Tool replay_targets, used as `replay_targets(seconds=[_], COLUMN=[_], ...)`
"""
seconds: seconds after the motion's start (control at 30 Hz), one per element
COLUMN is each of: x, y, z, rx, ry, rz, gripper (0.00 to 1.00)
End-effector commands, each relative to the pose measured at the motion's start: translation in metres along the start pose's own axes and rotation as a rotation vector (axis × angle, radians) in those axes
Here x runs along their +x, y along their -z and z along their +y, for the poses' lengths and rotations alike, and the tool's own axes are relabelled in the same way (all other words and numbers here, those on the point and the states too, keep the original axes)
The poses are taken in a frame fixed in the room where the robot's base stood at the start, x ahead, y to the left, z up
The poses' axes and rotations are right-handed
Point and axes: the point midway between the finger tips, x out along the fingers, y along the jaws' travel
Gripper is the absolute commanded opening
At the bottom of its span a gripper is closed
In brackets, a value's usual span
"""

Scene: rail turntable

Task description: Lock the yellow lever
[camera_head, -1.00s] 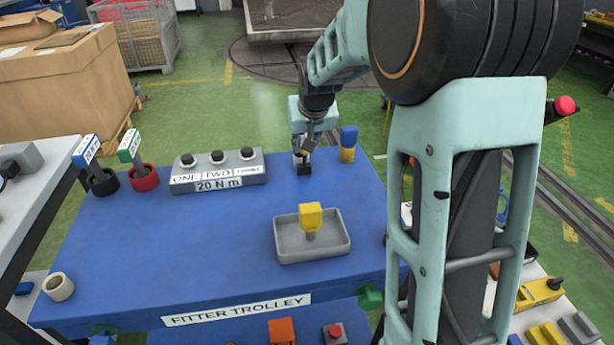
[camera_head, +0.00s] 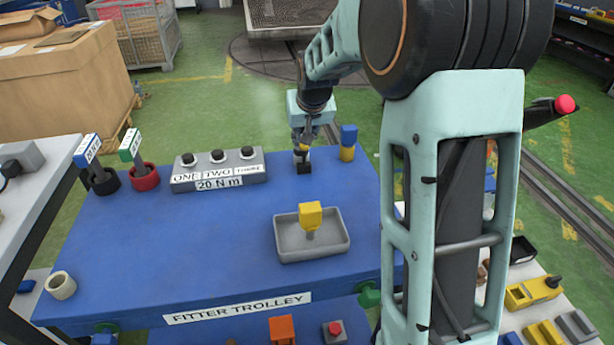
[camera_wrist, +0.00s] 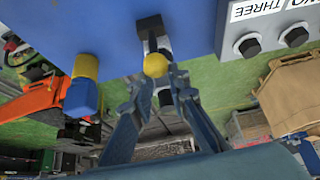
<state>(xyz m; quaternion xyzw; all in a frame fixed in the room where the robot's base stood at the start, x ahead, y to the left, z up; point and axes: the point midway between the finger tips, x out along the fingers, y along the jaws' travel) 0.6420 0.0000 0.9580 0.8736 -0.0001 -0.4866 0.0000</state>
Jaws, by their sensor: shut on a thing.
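The yellow lever shows in the wrist view as a round yellow knob (camera_wrist: 155,64) on a dark mount (camera_wrist: 151,35) at the table edge. In the head view its yellow part (camera_head: 302,148) is small and partly hidden under my gripper, above the black mount (camera_head: 304,168) at the back edge of the blue trolley top. My gripper (camera_wrist: 156,77) has its two fingertips on either side of the knob, shut on it. In the head view my gripper (camera_head: 302,139) points down onto the lever.
A blue-and-yellow piece (camera_head: 348,143) stands close to the right of the lever. A grey box with black knobs (camera_head: 217,170) is to the left. A grey tray (camera_head: 285,253) holds a yellow-topped piece. The trolley top's left middle (camera_head: 170,240) is clear.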

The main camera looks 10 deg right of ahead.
Motion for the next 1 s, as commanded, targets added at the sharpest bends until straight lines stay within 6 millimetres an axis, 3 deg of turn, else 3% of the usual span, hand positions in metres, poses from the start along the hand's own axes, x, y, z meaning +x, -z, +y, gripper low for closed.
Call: replay_targets(seconds=[0.43,1.0], x=[0.008,0.010], y=[0.010,0.021], z=[0.000,0.000], rx=[0.000,0.000], ry=[0.000,0.000], rz=[-0.003,0.006], gripper=[0.01,0.07])
